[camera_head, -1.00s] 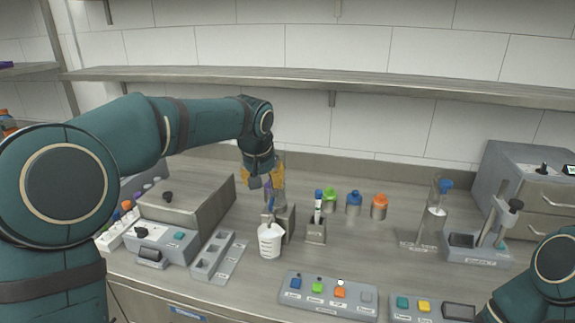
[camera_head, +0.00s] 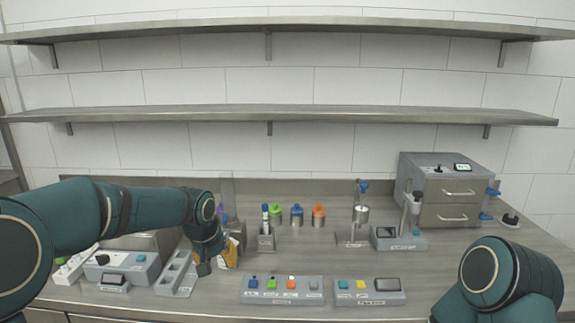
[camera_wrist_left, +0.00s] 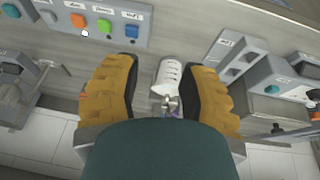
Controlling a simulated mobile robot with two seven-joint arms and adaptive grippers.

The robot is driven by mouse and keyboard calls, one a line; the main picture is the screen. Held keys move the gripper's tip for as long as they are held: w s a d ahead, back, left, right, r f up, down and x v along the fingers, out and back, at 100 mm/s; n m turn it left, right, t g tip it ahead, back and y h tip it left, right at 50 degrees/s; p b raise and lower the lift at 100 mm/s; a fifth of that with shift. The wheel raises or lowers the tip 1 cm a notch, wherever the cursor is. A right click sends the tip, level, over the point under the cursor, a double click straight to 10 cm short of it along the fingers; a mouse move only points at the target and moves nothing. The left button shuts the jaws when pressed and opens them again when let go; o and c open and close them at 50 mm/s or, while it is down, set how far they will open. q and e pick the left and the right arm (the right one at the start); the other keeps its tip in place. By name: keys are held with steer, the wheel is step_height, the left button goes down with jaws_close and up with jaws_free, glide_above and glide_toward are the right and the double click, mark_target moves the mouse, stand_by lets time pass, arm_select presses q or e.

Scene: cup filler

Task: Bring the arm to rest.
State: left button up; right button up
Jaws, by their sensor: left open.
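My left gripper (camera_head: 228,254) is over the left half of the counter, pointing down, its yellow fingers partly behind my wrist. It also shows in the left wrist view (camera_wrist_left: 165,62), where the two yellow fingers stand wide apart. A white measuring cup (camera_wrist_left: 170,74) shows between them, with a gap on each side. In the head view the cup is hidden behind my gripper and wrist. Of my right arm only a teal link shows at the lower right; its gripper is out of view.
A button panel (camera_head: 281,298) and a second panel (camera_head: 370,299) lie along the front edge. A grey slotted rack (camera_head: 178,274) and a control box (camera_head: 122,268) stand left of my gripper. Several capped bottles and a drawer unit (camera_head: 450,190) are behind. Open counter lies right of centre.

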arm_select(q)
step_height(320, 180, down, 11)
steer(key=s+d+g+h, duration=0.1)
steer(key=s+d, duration=0.1)
steer(key=d, duration=0.1)
steer(key=s+d+f+h, duration=0.1)
steer(key=s+d+f, duration=0.1)
steer(key=s+f, duration=0.8)
steer(key=s+d+f+n+g+h, duration=0.1)
steer(key=s+f, duration=0.9)
steer(key=s, duration=0.5)
steer(key=shift+d+f+n, duration=0.2)
steer(key=shift+d+n, duration=0.1)
steer(key=shift+d, duration=0.05)
